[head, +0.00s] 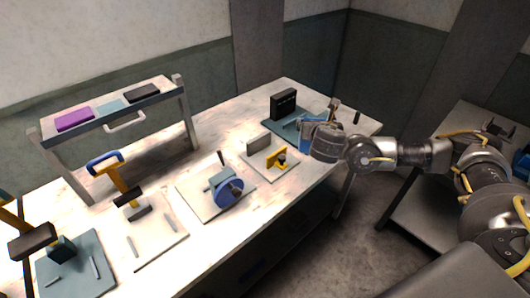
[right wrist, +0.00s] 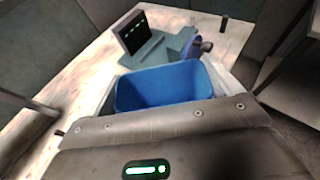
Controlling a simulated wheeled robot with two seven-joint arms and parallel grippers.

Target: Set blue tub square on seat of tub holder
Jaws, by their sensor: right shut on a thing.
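The blue tub (right wrist: 160,88) is held in my right gripper, and its open inside faces the right wrist camera. In the head view a strip of the blue tub (head: 303,144) shows beside my right gripper (head: 312,132), which is shut on it. The likely tub holder is a teal unit (head: 282,127) with a black upright panel (head: 283,103) at the table's far right end. The tub is at the near side of this unit; whether they touch is hidden. The seat cannot be made out. My left gripper is not in view.
A blue-wheeled device (head: 229,192), a small yellow fixture (head: 276,158) and lever presses (head: 117,182) stand along the table. A raised rack (head: 158,91) with purple, teal and black blocks is at the back left. A grey side table (head: 428,187) is at the right.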

